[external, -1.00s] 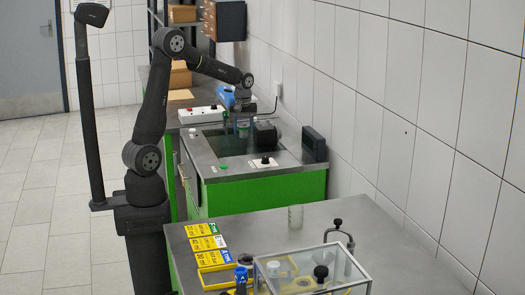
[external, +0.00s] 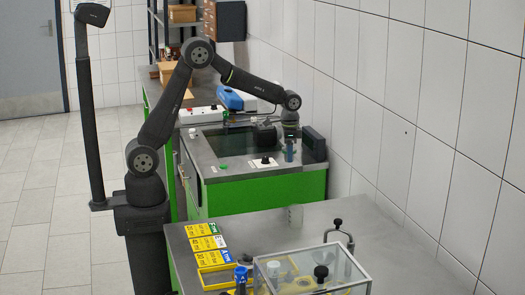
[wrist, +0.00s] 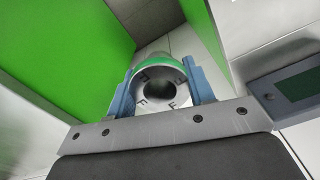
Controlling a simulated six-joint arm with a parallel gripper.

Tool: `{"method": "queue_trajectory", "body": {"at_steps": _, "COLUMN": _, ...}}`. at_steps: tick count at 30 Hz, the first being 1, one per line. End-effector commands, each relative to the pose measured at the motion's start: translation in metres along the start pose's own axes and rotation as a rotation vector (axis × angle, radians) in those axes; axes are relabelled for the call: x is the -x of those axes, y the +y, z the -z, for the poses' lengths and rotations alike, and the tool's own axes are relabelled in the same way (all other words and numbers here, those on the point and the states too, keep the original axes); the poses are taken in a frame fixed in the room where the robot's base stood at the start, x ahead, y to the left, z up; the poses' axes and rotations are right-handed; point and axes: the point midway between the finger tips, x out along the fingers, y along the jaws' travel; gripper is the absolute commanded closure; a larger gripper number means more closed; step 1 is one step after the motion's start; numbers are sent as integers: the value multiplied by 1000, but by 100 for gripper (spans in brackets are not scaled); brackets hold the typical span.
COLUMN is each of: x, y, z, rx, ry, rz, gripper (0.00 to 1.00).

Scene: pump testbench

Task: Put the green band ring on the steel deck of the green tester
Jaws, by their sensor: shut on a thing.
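In the wrist view, a ring (wrist: 146,68) with a green band and a dark central hole sits between the two blue fingers of my gripper (wrist: 161,88), which is shut on it. Dark marks show on the ring's pale face. In the external view, my gripper (external: 290,155) points down at the right side of the green tester (external: 262,193), by the steel deck (external: 226,178). The ring cannot be made out there. I cannot tell the exact height of the gripper above the deck.
A dark box (external: 315,144) stands close to the right of my gripper. A black motor-like part (external: 264,135), a black knob (external: 265,160) and a green button (external: 223,167) are on the tester. The deck's front left is free.

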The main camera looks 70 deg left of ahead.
Motion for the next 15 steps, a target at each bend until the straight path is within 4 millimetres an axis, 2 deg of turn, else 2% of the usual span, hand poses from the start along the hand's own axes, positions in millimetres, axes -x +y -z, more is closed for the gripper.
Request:
{"method": "queue_trajectory", "body": {"at_steps": 5, "x": 0, "y": -1, "z": 0, "rx": -4, "ry": 1, "rz": 0, "gripper": 79}}
{"method": "queue_trajectory", "body": {"at_steps": 8, "x": 2, "y": -12, "z": -4, "rx": 24, "ry": 1, "rz": 0, "gripper": 79}}
{"method": "queue_trajectory", "body": {"at_steps": 11, "x": 6, "y": -37, "z": -13, "rx": 83, "ry": 2, "rz": 1, "gripper": 79}}
{"method": "queue_trajectory", "body": {"at_steps": 15, "x": 13, "y": -89, "z": -37, "rx": 213, "ry": 2, "rz": 1, "gripper": 79}}
